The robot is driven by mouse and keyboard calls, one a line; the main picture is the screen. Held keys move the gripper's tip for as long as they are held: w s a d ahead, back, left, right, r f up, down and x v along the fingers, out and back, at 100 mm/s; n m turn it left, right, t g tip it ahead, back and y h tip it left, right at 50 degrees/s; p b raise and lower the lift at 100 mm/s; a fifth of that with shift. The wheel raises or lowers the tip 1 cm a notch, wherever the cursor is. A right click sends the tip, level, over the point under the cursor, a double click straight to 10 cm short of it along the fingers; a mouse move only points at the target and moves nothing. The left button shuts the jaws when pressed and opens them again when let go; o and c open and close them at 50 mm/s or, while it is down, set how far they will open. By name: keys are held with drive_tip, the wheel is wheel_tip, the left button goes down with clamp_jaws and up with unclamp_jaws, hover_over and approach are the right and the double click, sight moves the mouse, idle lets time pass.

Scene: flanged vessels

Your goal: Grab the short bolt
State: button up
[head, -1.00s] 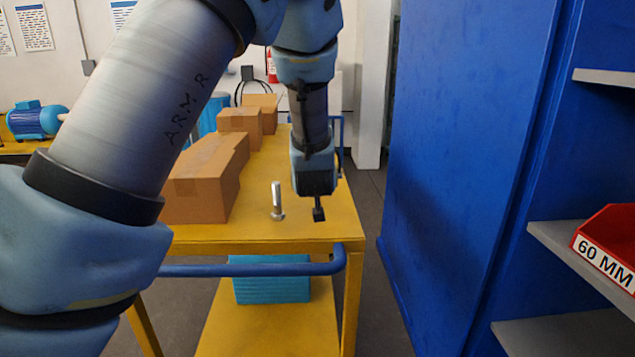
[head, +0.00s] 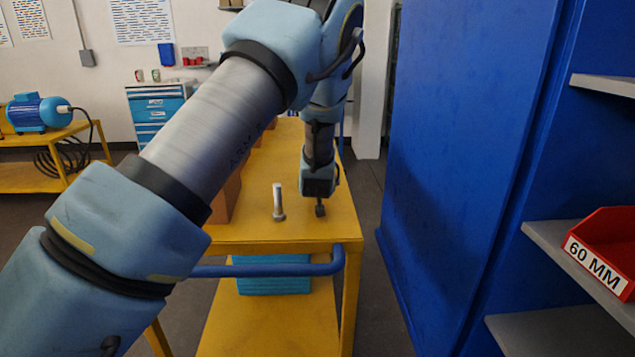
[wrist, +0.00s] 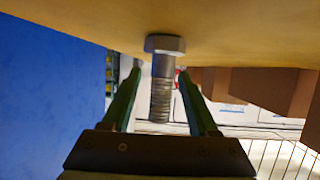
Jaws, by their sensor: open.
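The short bolt (head: 278,202) stands upright on its head on the yellow cart top (head: 262,232), near the front edge. It is a silver metal bolt with its shank pointing up. My gripper (head: 320,210) is low over the cart, just right of the bolt in the head view. In the wrist view, which is upside down, the bolt (wrist: 162,85) appears between the two open fingers of my gripper (wrist: 165,80), with its head against the cart surface. I cannot tell how far beyond or between the fingertips it stands.
Cardboard boxes (head: 224,200) stand on the cart left of the bolt, partly hidden by my arm. A blue cabinet (head: 470,150) rises to the right. A red bin (head: 605,250) marked 60 MM sits on a shelf. A blue handle (head: 270,268) runs along the cart's front.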

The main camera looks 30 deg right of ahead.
clamp_jaws()
idle(0.5)
